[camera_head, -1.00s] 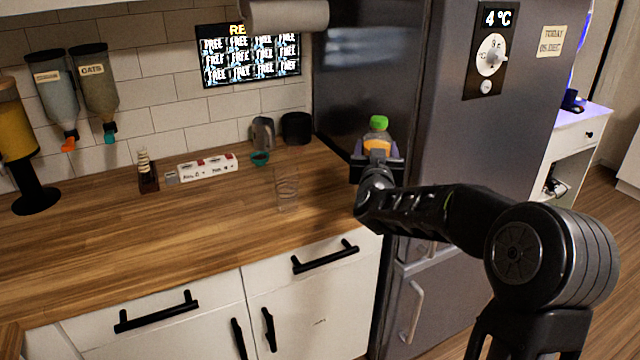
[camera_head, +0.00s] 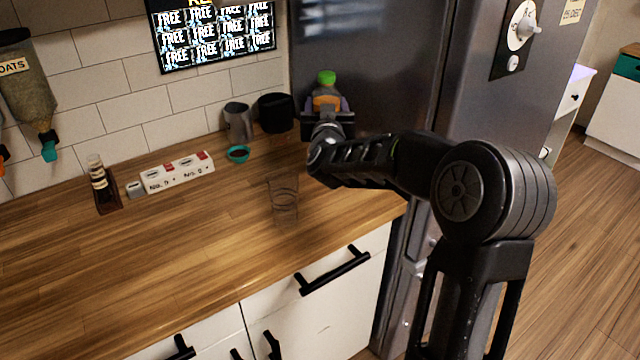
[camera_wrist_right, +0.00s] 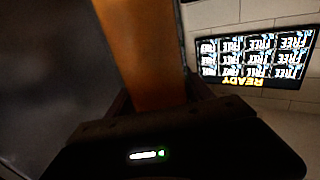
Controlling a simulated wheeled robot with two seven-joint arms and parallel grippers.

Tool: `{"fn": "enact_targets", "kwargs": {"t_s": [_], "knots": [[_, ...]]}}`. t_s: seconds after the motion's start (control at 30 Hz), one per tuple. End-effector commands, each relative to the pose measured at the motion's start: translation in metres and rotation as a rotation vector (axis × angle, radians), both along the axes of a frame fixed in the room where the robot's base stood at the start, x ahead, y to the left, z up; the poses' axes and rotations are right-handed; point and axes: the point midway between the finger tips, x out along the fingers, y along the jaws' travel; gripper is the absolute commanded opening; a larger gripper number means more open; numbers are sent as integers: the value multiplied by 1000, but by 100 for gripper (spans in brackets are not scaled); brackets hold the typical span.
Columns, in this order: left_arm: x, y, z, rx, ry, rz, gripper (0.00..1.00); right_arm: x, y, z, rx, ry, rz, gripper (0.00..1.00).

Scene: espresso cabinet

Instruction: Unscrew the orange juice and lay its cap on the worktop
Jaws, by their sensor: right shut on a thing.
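The orange juice bottle (camera_head: 327,98) has a green cap (camera_head: 326,77) on its top and stands upright in my right gripper (camera_head: 327,115). My right gripper is shut on the bottle and holds it in front of the fridge, near the worktop's far right corner. In the right wrist view the bottle's orange body (camera_wrist_right: 145,45) fills the space between the fingers; the cap is not seen there. The wooden worktop (camera_head: 150,255) runs along the wall. My left gripper is not in view.
A clear glass (camera_head: 284,200) stands on the worktop nearest my right arm. Behind it are a small teal bowl (camera_head: 238,153), a grey jug (camera_head: 238,122) and a black canister (camera_head: 276,112). A power strip (camera_head: 176,174) and a small bottle rack (camera_head: 103,190) lie left. The front left worktop is clear.

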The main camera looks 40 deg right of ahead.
Motion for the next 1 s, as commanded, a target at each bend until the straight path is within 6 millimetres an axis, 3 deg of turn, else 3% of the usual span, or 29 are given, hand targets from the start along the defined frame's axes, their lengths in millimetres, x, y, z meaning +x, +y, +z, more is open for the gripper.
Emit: {"fn": "enact_targets", "kwargs": {"t_s": [0.23,0.6,1.0], "knots": [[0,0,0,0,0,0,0,0,0,-5,-1,0,0,0],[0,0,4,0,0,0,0,0,0,-59,-1,-2,0,0],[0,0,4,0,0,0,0,0,0,-66,-2,-1,-1,0]]}}
